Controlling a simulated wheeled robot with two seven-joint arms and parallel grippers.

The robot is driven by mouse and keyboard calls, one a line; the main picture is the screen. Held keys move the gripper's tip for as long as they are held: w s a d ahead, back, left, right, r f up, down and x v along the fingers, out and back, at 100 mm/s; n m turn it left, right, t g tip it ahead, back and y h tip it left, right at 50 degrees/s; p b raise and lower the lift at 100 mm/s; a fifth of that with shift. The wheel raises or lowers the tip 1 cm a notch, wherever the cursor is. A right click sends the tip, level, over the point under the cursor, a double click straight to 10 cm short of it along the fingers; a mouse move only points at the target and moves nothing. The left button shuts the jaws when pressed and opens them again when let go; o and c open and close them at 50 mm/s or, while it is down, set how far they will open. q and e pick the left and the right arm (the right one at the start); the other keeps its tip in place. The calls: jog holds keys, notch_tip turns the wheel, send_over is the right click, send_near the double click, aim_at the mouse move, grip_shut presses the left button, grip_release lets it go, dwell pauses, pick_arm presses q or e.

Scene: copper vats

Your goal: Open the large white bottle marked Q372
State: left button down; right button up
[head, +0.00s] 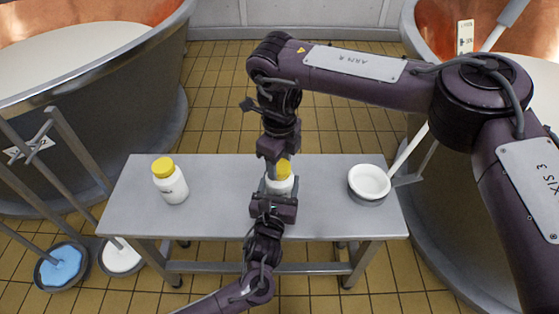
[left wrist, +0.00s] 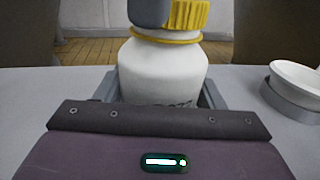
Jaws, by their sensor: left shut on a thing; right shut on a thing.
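A large white bottle (head: 281,186) with a yellow cap (head: 285,168) stands upright at the middle of the grey table. In the left wrist view the white bottle (left wrist: 163,72) has dark marking low on its front, partly hidden by my gripper and not fully readable. My left gripper (head: 278,190) is shut around the bottle's body from the near side, a grey finger on each side. My right gripper (head: 275,168) comes down from above and is shut on the yellow cap. A grey finger of it covers the cap's left part in the left wrist view.
Another white bottle with a yellow cap (head: 171,183) stands at the table's left. A white bowl (head: 369,182) in a grey holder is at the right. Large copper vats (head: 95,95) flank the grey table (head: 225,205).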

aim_at(280, 166)
jog(key=shift+r, duration=0.15)
dwell(0.3)
jog(key=shift+r, duration=0.95)
jog(key=shift+r, duration=2.05)
pick_arm(q)
jog(key=shift+c, duration=1.3)
grip_release()
jog(key=shift+s, duration=0.1)
